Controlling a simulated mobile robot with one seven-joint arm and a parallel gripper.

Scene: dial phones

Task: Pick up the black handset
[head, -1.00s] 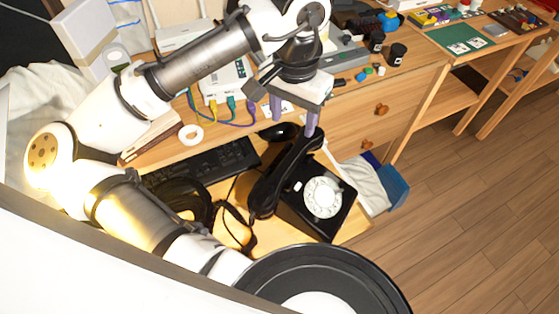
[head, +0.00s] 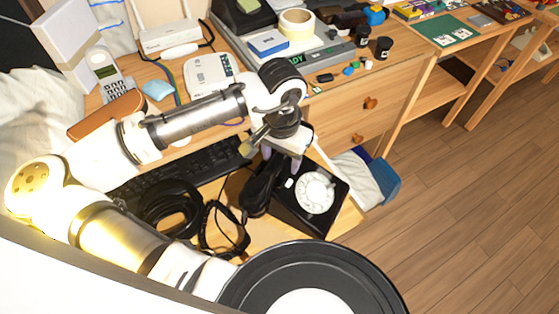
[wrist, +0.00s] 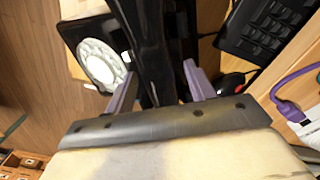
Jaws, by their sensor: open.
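The black handset (head: 258,190) lies beside the black dial phone (head: 326,218) with its white dial, at its left on the low wooden desk. The arm partly hides the handset's far end in the head view. My gripper (head: 281,160) is over that end. In the wrist view my gripper (wrist: 158,88) has its two purple fingers apart, one on each side of the handset (wrist: 152,45). I cannot tell whether either finger touches it. The phone's white dial (wrist: 101,63) shows at the left.
A black keyboard (head: 205,165) and coiled black cable (head: 170,207) lie left of the handset. Behind stands a wooden drawer desk (head: 340,112) with a cordless phone (head: 108,72), a white device (head: 210,75) and a tape roll (head: 297,22). Open floor is at right.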

